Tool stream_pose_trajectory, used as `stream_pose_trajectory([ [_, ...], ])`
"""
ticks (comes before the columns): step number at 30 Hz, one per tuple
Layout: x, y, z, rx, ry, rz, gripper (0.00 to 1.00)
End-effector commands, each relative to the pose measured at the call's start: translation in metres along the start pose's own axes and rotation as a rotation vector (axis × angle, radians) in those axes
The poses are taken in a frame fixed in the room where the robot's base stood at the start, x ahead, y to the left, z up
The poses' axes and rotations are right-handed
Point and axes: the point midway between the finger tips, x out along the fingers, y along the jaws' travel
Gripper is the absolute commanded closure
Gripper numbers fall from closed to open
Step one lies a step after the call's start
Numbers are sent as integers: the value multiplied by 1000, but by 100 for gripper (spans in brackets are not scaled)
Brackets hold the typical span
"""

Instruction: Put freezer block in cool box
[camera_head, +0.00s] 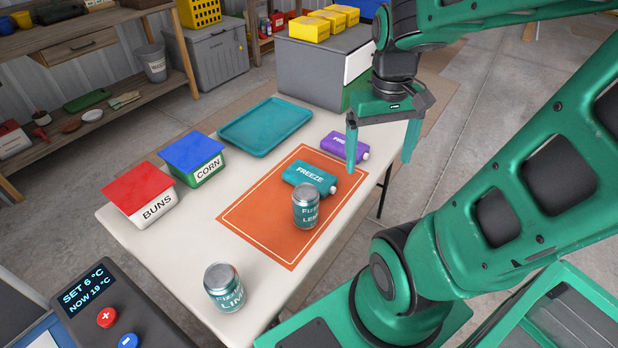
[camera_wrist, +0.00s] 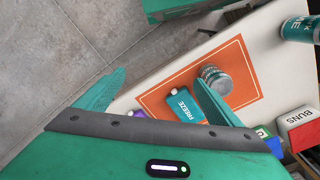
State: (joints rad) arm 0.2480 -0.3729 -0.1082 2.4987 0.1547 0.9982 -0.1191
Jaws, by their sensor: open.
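A teal freezer block (camera_head: 309,178) marked FREEZE lies flat on the orange mat (camera_head: 258,222); in the wrist view (camera_wrist: 184,106) it lies between my fingers, farther off. My gripper (camera_head: 380,163) is open and empty, above the table's right edge, apart from both blocks. A grey unit (camera_head: 125,318) with a display reading SET 6 °C, NOW 19 °C is at the lower left, perhaps the cool box; its inside is out of view.
A can (camera_head: 306,208) stands on the mat close to the teal block. Another can (camera_head: 224,290) stands near the front edge. BUNS (camera_head: 150,205) and CORN (camera_head: 200,170) tubs and a teal tray (camera_head: 265,127) line the table's left and back. A grey box (camera_head: 310,75) stands behind.

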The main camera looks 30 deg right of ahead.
Motion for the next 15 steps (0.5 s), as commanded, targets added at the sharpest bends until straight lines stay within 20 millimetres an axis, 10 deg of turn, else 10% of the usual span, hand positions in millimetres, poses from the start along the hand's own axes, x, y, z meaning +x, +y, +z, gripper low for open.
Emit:
stream_pose_trajectory([
  [15, 57, -81, -146, -585, 1, -2, 12],
])
